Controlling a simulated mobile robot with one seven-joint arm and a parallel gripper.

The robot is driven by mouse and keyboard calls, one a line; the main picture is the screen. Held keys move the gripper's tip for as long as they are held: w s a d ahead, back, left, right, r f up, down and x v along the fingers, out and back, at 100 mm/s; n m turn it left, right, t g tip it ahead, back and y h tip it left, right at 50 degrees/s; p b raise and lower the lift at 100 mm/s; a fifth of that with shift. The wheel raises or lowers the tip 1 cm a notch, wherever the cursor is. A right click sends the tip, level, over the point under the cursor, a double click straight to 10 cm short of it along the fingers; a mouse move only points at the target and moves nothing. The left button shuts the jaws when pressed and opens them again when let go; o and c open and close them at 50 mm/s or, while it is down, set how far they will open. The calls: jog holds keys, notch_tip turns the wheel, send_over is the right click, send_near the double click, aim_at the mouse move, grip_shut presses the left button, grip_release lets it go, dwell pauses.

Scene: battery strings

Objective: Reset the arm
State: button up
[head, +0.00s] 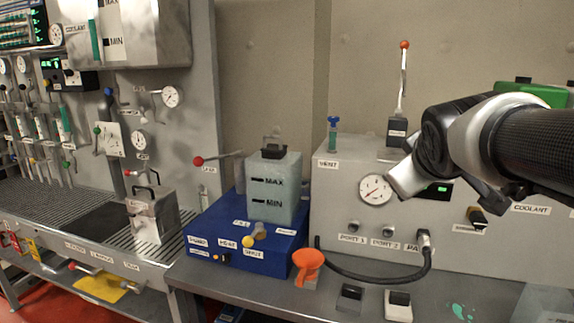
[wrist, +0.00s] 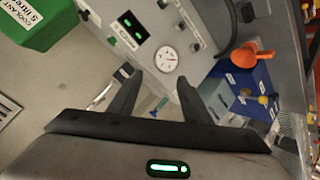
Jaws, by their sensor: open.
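My gripper (wrist: 158,82) is open in the wrist view, with two dark fingers apart and nothing between them. Beyond the fingers is the grey panel box with its round gauge (wrist: 167,60). In the head view my arm reaches in from the right edge, bent in front of that grey box (head: 335,205). The arm's end is close to the box's gauge (head: 375,189) and hides part of the front near the green display. The fingers cannot be made out clearly in the head view.
A blue box (head: 215,228) carries a translucent tank (head: 273,185) marked MAX and MIN. An orange funnel (head: 307,262), a black cable (head: 385,277) and two small switches (head: 398,306) are on the bench. A green coolant canister (wrist: 40,22) is behind my arm. A red-tipped lever (head: 402,75) stands up.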

jog(key=s+a+f+m+g+y, duration=0.1)
jog(key=s+a+f+m+g, duration=0.2)
jog(key=s+f, duration=0.5)
jog(key=s+a+f+m+g+y, duration=0.2)
jog(key=s+a+f, duration=0.35)
jog(key=s, duration=0.45)
notch_tip(320, 180, up, 12)
jog(key=s+p, duration=0.1)
jog(key=p, duration=1.2)
jog(key=shift+s+f+g, duration=0.15)
jog(key=shift+g, duration=0.25)
jog(key=shift+a, duration=0.1)
jog(key=shift+c, duration=1.2)
jog(key=shift+f, duration=0.1)
jog(key=shift+c, duration=0.4)
